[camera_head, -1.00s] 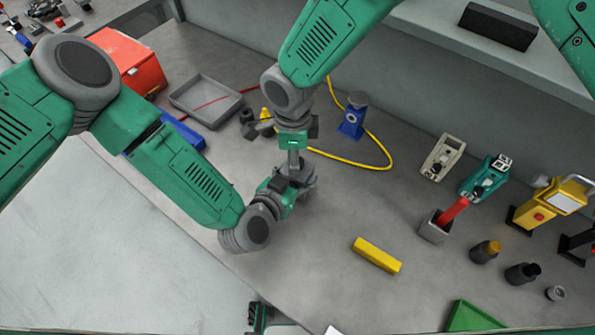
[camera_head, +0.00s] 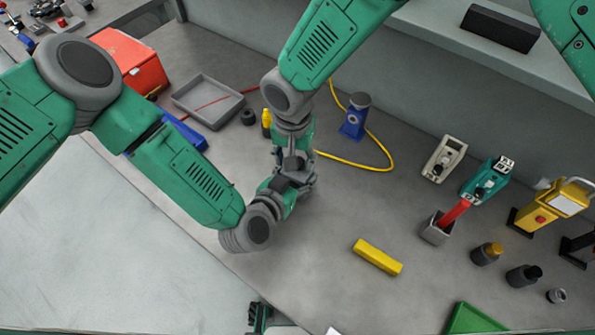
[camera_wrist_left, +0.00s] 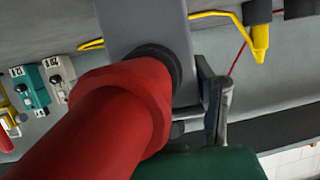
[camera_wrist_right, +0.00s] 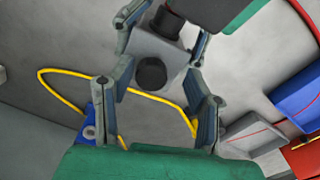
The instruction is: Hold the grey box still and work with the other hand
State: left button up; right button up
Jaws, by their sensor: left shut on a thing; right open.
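The grey box (camera_wrist_right: 142,48) shows in the right wrist view with a black round part on its near face and another black part on its upper side. My left gripper (camera_head: 299,186) is shut on it; its fingers flank the box. My right gripper (camera_wrist_right: 158,98) is open, its fingers apart on the near side of the box, with nothing visible held. In the left wrist view the box (camera_wrist_left: 130,25) carries a black ring. A large red part (camera_wrist_left: 115,115) with a wider collar meets that ring. In the head view the grippers mostly hide the box.
A grey holder (camera_head: 435,232) with a red rod stands right of a yellow block (camera_head: 377,257). Bench around the yellow block is clear.

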jog(key=n, duration=1.3)
jog(key=shift+n, duration=0.3)
jog(key=shift+d, duration=0.15)
jog(key=shift+s+d, duration=0.1)
jog(key=shift+d, duration=0.15)
jog(key=c, duration=0.9)
jog(key=m, duration=0.3)
jog(key=shift+m, duration=0.3)
jog(key=m, duration=0.3)
jog(key=shift+a, duration=0.1)
jog(key=shift+m, duration=1.6)
